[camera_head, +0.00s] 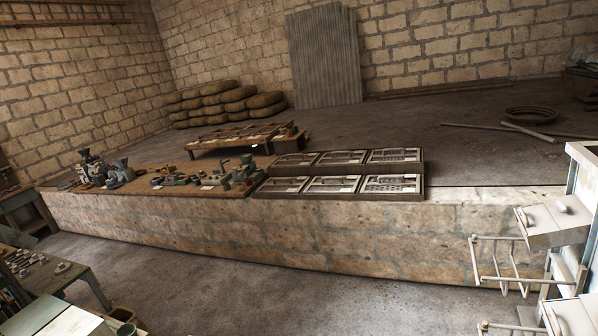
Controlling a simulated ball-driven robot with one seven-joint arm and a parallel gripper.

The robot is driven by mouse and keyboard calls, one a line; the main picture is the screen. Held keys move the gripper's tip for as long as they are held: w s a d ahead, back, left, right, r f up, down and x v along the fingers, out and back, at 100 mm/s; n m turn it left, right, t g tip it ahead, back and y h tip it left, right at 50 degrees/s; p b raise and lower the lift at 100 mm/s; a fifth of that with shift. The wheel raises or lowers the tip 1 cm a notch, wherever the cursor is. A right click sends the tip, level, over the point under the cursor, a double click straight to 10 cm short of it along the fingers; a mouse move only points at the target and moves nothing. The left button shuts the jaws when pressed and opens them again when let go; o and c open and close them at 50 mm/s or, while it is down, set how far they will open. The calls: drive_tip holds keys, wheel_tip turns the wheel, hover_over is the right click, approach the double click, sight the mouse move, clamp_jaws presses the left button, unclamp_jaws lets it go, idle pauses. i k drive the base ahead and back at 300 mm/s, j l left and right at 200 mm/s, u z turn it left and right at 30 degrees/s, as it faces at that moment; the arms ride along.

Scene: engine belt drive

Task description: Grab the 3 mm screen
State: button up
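Several framed screens lie in two rows on the right part of a long stone-faced ledge. The front row holds a left screen (281,185), a middle screen (333,184) and a right screen (390,184). The back row holds a left screen (294,160), a middle screen (342,157) and a right screen (394,155). Small pale tags show on some of them, too small to read, so I cannot tell which is the 3 mm screen. The mesh patterns differ, with the right ones looking coarser. My gripper is not visible in this view.
Metal machine parts (119,170) crowd the ledge's left part. A low bench (238,136) stands behind. A pale machine with wire frames (555,222) stands at the right edge, a cluttered table (42,272) at lower left. The floor (330,296) before the ledge is clear.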

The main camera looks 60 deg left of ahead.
sight(274, 185)
drive_tip(key=i+j+u, duration=0.1)
drive_tip(key=u, duration=0.25)
drive_tip(key=i+j+u, duration=0.2)
drive_tip(key=u, duration=0.15)
drive_tip(key=i+j+u, duration=0.15)
drive_tip(key=u, duration=0.2)
drive_tip(key=i+j+u, duration=0.25)
drive_tip(key=i, duration=0.35)
drive_tip(key=i+j+u, duration=0.2)
drive_tip(key=i, duration=0.4)
drive_tip(key=i+j+u, duration=0.1)
drive_tip(key=i+u, duration=0.15)
drive_tip(key=i, duration=1.75)
